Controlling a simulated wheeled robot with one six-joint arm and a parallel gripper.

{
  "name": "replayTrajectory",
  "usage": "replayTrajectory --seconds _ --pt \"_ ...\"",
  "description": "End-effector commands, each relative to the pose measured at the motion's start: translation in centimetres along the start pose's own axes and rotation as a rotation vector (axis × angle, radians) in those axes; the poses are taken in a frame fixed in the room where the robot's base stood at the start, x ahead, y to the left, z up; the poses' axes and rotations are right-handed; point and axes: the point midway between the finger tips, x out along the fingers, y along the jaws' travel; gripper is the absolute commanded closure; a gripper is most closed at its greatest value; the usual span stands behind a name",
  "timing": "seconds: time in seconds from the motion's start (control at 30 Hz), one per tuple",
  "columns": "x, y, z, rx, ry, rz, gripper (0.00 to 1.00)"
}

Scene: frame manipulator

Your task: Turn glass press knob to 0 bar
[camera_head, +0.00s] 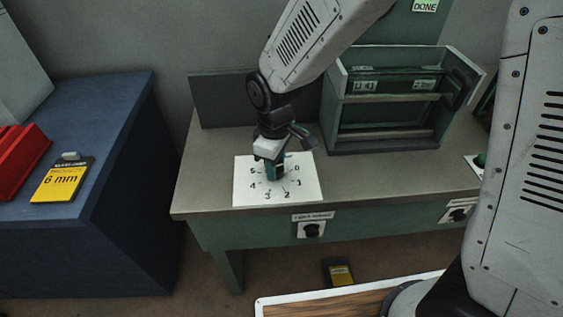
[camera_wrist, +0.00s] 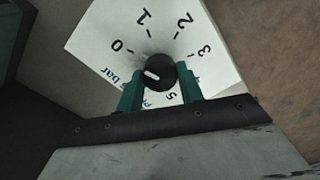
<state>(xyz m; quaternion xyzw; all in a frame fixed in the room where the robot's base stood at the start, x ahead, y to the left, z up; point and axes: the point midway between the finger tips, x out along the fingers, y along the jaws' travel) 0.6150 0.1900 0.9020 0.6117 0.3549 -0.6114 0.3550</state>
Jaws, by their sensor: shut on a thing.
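The black press knob (camera_wrist: 160,71) sits in the middle of a white dial card marked from 0 to 5 bar (camera_wrist: 95,38). A short white mark on the knob is on its left side in the wrist view, on the side of the 0 and the word "bar". I cannot tell whether it lines up exactly with 0. My gripper (camera_wrist: 161,84) has its two teal fingers on either side of the knob, shut on it. In the head view my gripper (camera_head: 275,170) points down onto the dial card (camera_head: 248,193) and hides most of the knob.
The card lies on a grey-topped green bench (camera_head: 390,179). A green press frame (camera_head: 340,117) stands behind to the right. Black switches (camera_head: 312,230) are on the bench front. A blue cabinet (camera_head: 112,130) with a yellow "6 mm" box (camera_head: 62,184) is at left, past a gap.

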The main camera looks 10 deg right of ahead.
Motion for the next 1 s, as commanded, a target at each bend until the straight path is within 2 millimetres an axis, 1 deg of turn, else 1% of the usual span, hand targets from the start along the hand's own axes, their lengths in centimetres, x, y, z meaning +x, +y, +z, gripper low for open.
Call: replayTrajectory --seconds 0.3,0.77,0.8,0.87,0.9,1.0 --pt "0.16 -0.16 0.08 -0.096 -0.003 -0.003 0.86" --pt "0.15 -0.17 0.07 -0.110 -0.003 -0.003 0.86" --pt "0.15 -0.18 0.07 -0.109 -0.003 -0.003 0.60" --pt "0.14 -0.16 0.07 -0.109 -0.003 -0.003 0.44" --pt "0.12 -0.13 0.07 -0.109 -0.002 -0.003 0.41" --pt "0.08 -0.05 0.09 -0.107 -0.002 -0.002 0.41"
